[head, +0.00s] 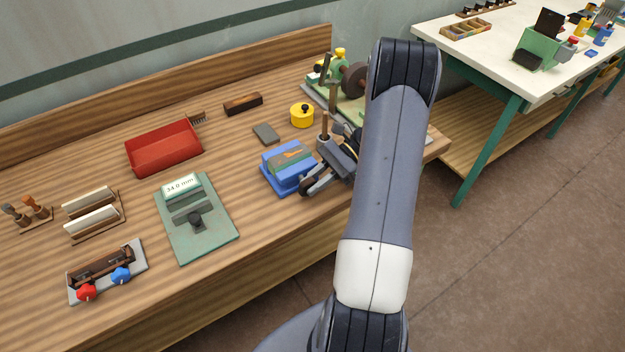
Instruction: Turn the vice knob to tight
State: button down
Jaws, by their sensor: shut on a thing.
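A blue block-like device (287,170), which looks like the vice, sits near the front edge of the bench with a greenish piece and an orange mark on top. My gripper (309,186) reaches down from the right to the right side of the vice. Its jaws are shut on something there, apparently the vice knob. The fingers hide the knob, so its turn position cannot be read.
A green gauge plate (220,226) reading 34.0 mm, a red tray (164,148) and a panel with red and blue knobs (106,270) lie left. A yellow round tin (302,115) and a grinder-like machine (352,79) stand behind. Bare bench lies between tray and vice.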

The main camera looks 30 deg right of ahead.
jog(key=shift+s+f+y, duration=0.2)
jog(key=shift+s+y, duration=0.1)
jog(key=shift+s, duration=0.05)
jog(key=c, duration=1.6)
grip_release()
jog(key=shift+s, duration=0.1)
jog(key=shift+d+r, duration=0.1)
jog(key=shift+d+r, duration=0.1)
jog(key=shift+d, duration=0.2)
jog(key=b+v, duration=0.1)
jog(key=v, duration=0.9)
jog(key=shift+w+b, duration=0.25)
jog(key=shift+b, duration=0.1)
jog(key=shift+r, duration=0.1)
